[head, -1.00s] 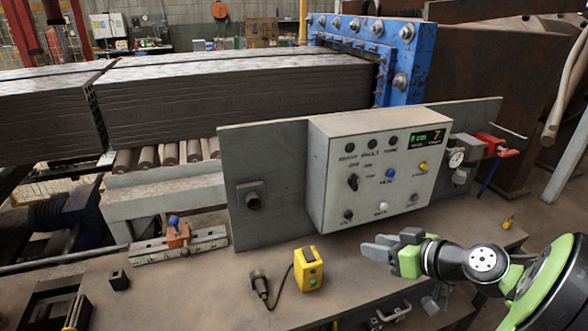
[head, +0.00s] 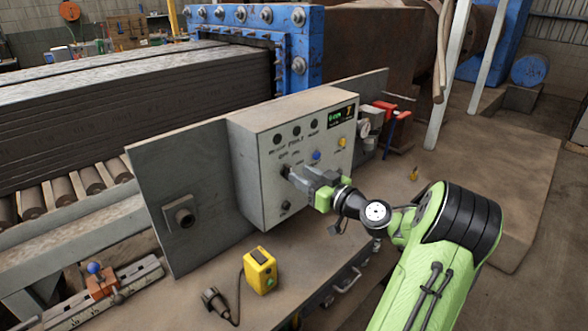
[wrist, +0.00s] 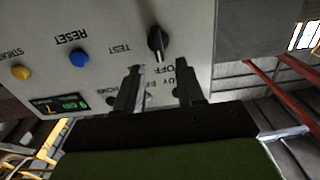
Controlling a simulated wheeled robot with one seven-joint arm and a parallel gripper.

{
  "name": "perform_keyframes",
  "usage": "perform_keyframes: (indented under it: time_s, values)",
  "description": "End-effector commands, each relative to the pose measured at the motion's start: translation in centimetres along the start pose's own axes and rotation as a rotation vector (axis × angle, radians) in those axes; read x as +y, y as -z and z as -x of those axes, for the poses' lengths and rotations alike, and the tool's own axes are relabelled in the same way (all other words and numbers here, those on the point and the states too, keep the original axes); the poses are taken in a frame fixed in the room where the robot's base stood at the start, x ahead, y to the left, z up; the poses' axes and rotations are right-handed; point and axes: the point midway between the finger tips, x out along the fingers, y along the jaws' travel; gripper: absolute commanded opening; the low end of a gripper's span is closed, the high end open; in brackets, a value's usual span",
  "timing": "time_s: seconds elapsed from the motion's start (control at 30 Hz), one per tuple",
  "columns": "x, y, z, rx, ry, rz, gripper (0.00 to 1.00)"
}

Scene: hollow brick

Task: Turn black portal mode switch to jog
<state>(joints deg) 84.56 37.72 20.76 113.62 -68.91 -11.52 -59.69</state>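The black mode switch (wrist: 158,42) is a rotary knob on the grey control box (head: 250,170). In the wrist view, which is upside down, it lies just beyond my fingertips, between the TEST and OFF labels. Its pale mark seems to face OFF; the JOG label cannot be read clearly. My gripper (wrist: 158,75) is open, with one finger to each side of the knob's line and nothing between them. In the head view my gripper (head: 298,176) is at the box's front face and largely covers the switch. I cannot tell whether the fingertips touch the panel.
A blue reset button (wrist: 79,58) and yellow button (wrist: 21,72) sit on the same panel, beside a lit display (head: 341,116).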

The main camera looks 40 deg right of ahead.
Motion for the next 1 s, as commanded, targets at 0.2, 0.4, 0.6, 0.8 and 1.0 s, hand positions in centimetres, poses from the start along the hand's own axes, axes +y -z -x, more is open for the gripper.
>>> perform_keyframes:
  time_s: [0.2,0.4,0.6,0.8,1.0]
  values:
    - [-0.1,0.1,-3.2,0.000,0.002,-0.001,0.38]
    - [0.0,0.0,-3.6,0.000,0.000,-0.001,0.38]
    - [0.0,0.0,-3.6,0.000,0.000,-0.001,0.21]
    - [0.0,0.0,-3.5,-0.001,0.001,-0.001,0.00]
    - [0.0,0.0,-3.5,-0.001,0.001,-0.006,0.00]
